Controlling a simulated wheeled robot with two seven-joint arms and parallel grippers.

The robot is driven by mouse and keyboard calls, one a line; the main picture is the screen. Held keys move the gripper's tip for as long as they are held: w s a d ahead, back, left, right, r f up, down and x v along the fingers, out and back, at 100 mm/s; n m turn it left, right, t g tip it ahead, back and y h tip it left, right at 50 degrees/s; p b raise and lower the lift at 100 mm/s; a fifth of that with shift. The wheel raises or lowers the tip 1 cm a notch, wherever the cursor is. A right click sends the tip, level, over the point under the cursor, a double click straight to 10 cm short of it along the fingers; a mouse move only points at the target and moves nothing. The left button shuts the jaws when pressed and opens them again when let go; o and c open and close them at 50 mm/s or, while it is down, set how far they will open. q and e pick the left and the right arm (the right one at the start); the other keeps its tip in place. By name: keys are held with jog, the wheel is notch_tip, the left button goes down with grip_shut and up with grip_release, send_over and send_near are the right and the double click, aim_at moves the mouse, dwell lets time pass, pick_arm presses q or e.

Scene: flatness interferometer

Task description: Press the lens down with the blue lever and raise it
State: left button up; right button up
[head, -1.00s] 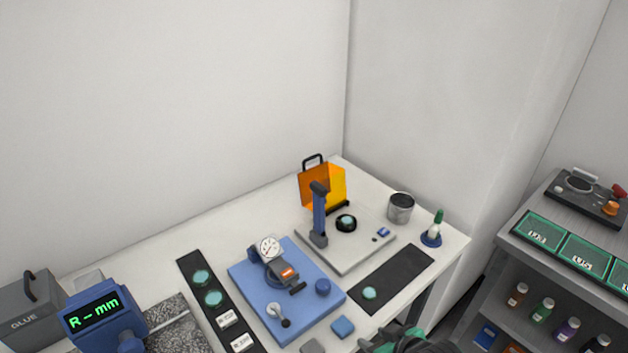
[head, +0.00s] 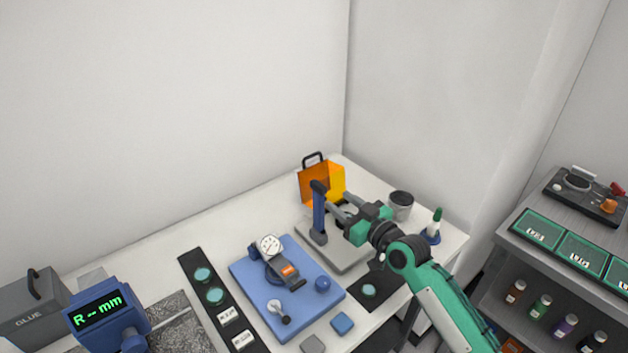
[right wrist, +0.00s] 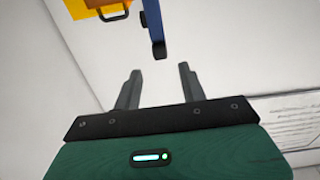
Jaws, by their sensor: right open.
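The blue lever (head: 319,214) stands upright on the grey base plate (head: 343,262), its dark top end uppermost. In the right wrist view the lever (right wrist: 154,22) hangs in from the top, ahead of the space between the fingertips. My right gripper (head: 336,204) is open and empty, just right of the lever, with its fingers pointing at it. It also shows in the right wrist view (right wrist: 157,78). I cannot see that it touches the lever. The lens spot on the plate is hidden behind my gripper. My left gripper is not in view.
An orange shield (head: 322,184) with a black handle stands behind the plate. A metal cup (head: 401,203) and a green-topped bottle (head: 435,224) are at the right. A blue plate with a dial gauge (head: 270,246) lies to the left. A teal disc (head: 369,291) sits on the dark mat.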

aim_at(312, 181)
jog(key=p+x, duration=0.2)
jog(key=x, duration=0.9)
jog(key=shift+a, duration=0.1)
grip_shut()
